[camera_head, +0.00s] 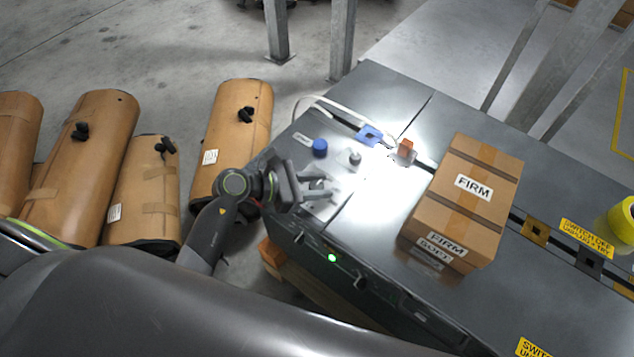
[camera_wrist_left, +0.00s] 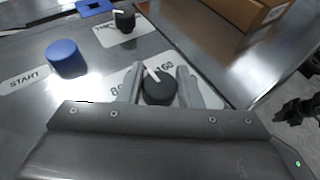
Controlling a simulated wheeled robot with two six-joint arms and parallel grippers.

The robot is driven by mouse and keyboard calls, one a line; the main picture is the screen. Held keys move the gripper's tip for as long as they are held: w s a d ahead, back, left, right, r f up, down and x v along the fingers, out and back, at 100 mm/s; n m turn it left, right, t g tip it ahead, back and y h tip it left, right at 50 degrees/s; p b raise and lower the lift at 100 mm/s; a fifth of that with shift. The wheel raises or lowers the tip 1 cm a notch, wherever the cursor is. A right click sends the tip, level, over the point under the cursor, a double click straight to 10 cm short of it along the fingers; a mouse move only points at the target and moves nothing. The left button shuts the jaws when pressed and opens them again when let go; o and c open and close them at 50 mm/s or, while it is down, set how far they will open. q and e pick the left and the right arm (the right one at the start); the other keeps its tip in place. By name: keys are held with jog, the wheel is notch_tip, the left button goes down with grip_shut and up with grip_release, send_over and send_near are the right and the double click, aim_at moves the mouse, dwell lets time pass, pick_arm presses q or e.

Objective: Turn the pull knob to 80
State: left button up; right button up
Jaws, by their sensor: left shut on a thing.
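A black round knob (camera_wrist_left: 158,88) with a white pointer line sits on a white dial plate in the left wrist view. Its pointer leans up and slightly left, between the partly covered "80" mark (camera_wrist_left: 117,90) on the left and the "160" mark (camera_wrist_left: 164,66) on the right. My left gripper (camera_wrist_left: 160,88) is shut on this knob, one finger on each side. In the head view my left gripper (camera_head: 322,187) is over the white plate at the near left of the grey bench, and the knob is mostly hidden there. My right gripper is not in view.
A blue button (camera_head: 319,148) by a START label and another knob (camera_head: 355,158) stand close beyond the gripper. A blue part (camera_head: 369,135) and an orange-topped piece (camera_head: 405,148) lie farther back. A cardboard box (camera_head: 463,203) stands right. Brown wrapped cylinders (camera_head: 232,135) lie left.

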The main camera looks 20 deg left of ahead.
pick_arm(q)
jog(key=shift+s+r+n+t+y+p, duration=0.1)
jog(key=shift+r+n+t+y+p, duration=0.05)
jog(key=shift+n+t+y+p, duration=0.5)
jog(key=shift+n+t+p, duration=0.25)
jog(key=shift+n+p, duration=0.1)
jog(key=shift+n, duration=0.1)
jog(key=n+t+y+p, duration=0.3)
jog(key=n+y+p, duration=0.1)
jog(key=p, duration=0.1)
jog(key=shift+y+p, duration=0.35)
jog(key=shift+p, duration=0.05)
jog(key=shift+n+t+y+p, duration=0.3)
jog(key=shift+n+y+p, duration=0.7)
jog(key=shift+n+p, duration=0.1)
jog(key=shift+f, duration=0.2)
jog(key=o, duration=1)
jog(key=shift+a, duration=0.1)
